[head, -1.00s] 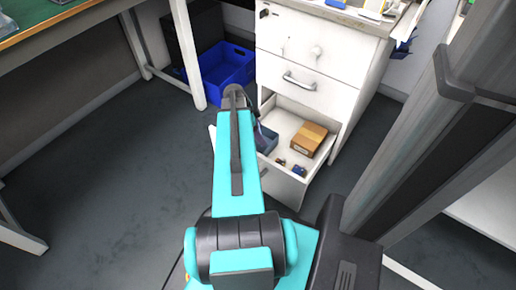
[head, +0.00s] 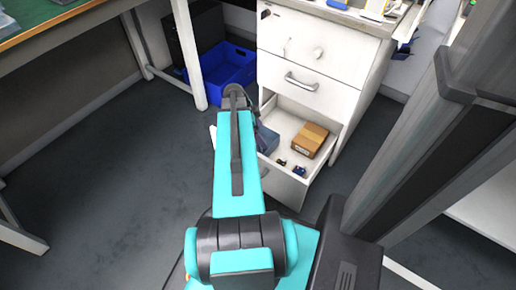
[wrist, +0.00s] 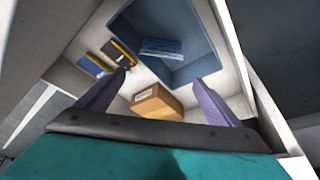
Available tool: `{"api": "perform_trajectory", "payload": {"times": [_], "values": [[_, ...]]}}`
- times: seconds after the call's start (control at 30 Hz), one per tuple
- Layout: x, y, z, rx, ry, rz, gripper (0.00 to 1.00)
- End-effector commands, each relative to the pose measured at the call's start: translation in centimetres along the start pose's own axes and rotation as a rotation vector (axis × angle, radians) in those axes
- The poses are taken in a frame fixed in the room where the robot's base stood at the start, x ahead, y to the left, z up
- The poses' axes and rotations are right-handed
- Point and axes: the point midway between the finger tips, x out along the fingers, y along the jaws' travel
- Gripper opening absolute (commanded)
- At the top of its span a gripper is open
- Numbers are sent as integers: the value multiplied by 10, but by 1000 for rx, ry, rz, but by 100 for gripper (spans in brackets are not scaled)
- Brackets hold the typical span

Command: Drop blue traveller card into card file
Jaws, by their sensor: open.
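The card file appears to be the blue-grey open-topped bin (wrist: 207,62) in the pulled-out drawer; it also shows in the head view (head: 267,138). A flat blue card with printed lines (wrist: 162,48) lies inside it, apparently the blue traveller card. My gripper (wrist: 160,92) is open, its two purple fingers wide apart with nothing held between them. The fingers are over the drawer, near the bin. In the head view my arm hides most of the gripper.
A brown cardboard box (wrist: 157,103) sits in the drawer (head: 288,123), also seen in the head view (head: 310,140). Small dark and blue items with yellow edges (wrist: 88,66) lie beside it. A bright blue crate (head: 232,68) stands on the floor behind. Drawer walls surround the gripper area.

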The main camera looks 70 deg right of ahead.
Motion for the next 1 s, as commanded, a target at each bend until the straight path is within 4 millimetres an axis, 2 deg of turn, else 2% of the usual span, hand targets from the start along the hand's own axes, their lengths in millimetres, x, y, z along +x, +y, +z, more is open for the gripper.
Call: {"api": "perform_trajectory", "payload": {"times": [0.7,0.83,1.0], "values": [[-106,2,-3,0,-1,-1,87],[-121,2,-3,0,-1,-2,87],[-130,2,-3,0,-1,0,87]]}}
